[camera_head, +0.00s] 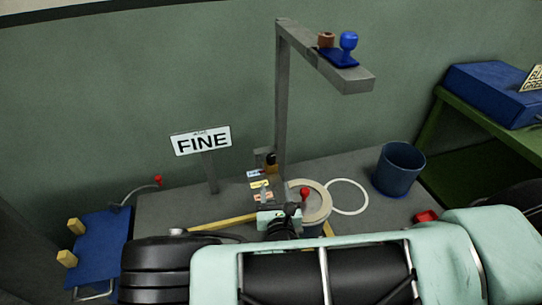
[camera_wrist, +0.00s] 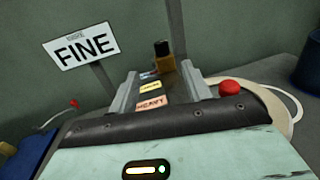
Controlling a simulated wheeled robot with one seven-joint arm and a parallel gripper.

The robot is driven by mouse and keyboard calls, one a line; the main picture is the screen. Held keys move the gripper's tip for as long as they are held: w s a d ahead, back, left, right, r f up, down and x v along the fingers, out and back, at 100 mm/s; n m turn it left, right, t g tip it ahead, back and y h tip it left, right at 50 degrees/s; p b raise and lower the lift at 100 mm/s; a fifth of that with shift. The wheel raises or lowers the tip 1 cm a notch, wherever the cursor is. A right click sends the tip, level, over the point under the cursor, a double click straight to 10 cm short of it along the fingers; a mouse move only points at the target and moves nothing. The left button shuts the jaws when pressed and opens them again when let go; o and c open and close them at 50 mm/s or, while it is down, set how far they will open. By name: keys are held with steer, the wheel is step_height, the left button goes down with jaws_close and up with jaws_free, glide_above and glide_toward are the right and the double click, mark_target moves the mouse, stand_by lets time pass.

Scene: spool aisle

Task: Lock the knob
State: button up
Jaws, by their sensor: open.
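My gripper (camera_wrist: 158,82) is open in the wrist view, its two grey fingers apart with nothing seen between them but a labelled strip beyond. A black-topped, brass-coloured knob-like piece (camera_wrist: 163,56) stands upright past the fingertips, at the strip's far end; it also shows in the head view (camera_head: 271,161). A red round knob (camera_wrist: 230,88) sits right of the right finger, on a pale round lid (camera_head: 320,205). The frames do not show which one is the task's knob. No contact with either is visible. The strip's labels include a salmon "HEAVY" label (camera_wrist: 151,103).
A "FINE" sign (camera_head: 202,141) stands on a post at left. A grey post with an overhanging arm (camera_head: 345,78) carries a blue stamp-like piece (camera_head: 348,42). A blue bucket (camera_head: 400,168), a white ring (camera_head: 347,183) and a red block (camera_head: 426,216) are at right.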

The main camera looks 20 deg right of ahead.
mark_target(271, 160)
steer(key=p+x, duration=0.2)
steer(key=x, duration=1.2)
steer(key=shift+w+d, duration=0.15)
steer(key=shift+w, duration=0.05)
steer(key=shift+c, duration=0.3)
steer(key=c, duration=0.9)
